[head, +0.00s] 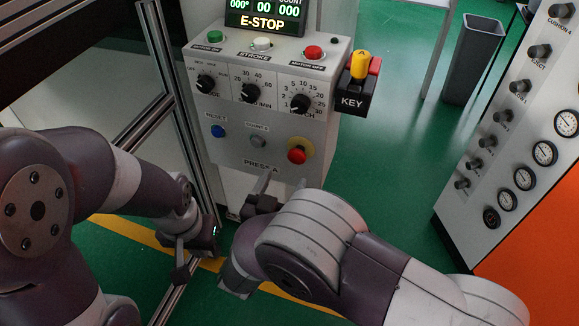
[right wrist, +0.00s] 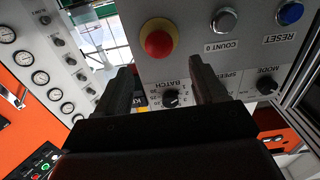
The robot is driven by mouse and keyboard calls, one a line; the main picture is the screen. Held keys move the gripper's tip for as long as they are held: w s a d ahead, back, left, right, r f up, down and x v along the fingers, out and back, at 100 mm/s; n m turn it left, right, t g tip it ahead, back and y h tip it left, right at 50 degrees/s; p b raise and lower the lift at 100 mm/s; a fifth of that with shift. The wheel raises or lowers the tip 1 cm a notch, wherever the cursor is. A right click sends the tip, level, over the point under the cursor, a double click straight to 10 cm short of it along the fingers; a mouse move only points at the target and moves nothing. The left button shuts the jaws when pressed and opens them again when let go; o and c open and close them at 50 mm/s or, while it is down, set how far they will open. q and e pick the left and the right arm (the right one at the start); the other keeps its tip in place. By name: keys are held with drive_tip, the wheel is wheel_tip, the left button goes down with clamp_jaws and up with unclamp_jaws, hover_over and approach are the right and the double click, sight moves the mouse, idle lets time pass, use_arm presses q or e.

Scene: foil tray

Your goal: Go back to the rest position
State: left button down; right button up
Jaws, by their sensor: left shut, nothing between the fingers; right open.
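My left gripper (head: 183,262) is shut and empty, low at the left in the head view, in front of the foot of the metal frame. My right gripper (head: 268,190) is open in front of the lower part of the grey press control box (head: 240,155). In the right wrist view its two dark fingers (right wrist: 163,82) are spread, with nothing between them. The red emergency button on its yellow ring (head: 298,152) is close to the right gripper. It also shows beyond the fingers in the right wrist view (right wrist: 158,40). I cannot tell the exact gap.
The box carries knobs, buttons and a display reading E-STOP (head: 262,22). A key block (head: 350,92) juts from its right side. Metal frame posts (head: 178,110) stand at left. A gauge panel (head: 510,140) stands at right. Green floor (head: 385,170) is open between, with a bin (head: 473,62) behind.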

drive_tip(key=shift+s+a, duration=0.1)
drive_tip(key=shift+s, duration=0.4)
